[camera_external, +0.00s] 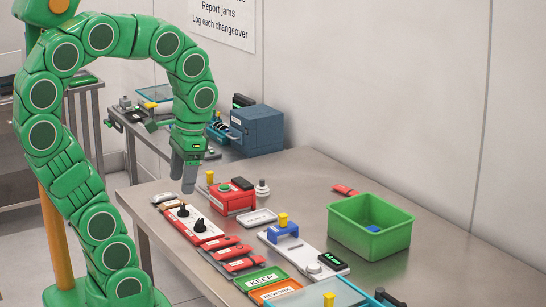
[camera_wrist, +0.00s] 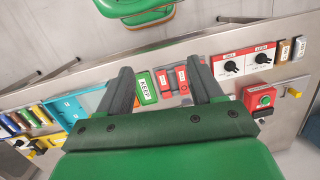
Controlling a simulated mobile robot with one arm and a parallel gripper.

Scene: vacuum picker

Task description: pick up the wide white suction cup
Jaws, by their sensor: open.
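A small pale cup-shaped piece with a wide base (camera_external: 262,190) stands on the steel table, just right of the red box with a green button (camera_external: 232,197). It looks like the white suction cup, but it is too small to be sure. I cannot make it out in the wrist view.
A green bin (camera_external: 371,228) with a blue item inside stands at the right. A white plate with a blue clamp (camera_external: 283,230), red tools (camera_external: 231,252), black knobs on a panel (camera_external: 199,224) and a KEEP card (camera_external: 261,278) crowd the front.

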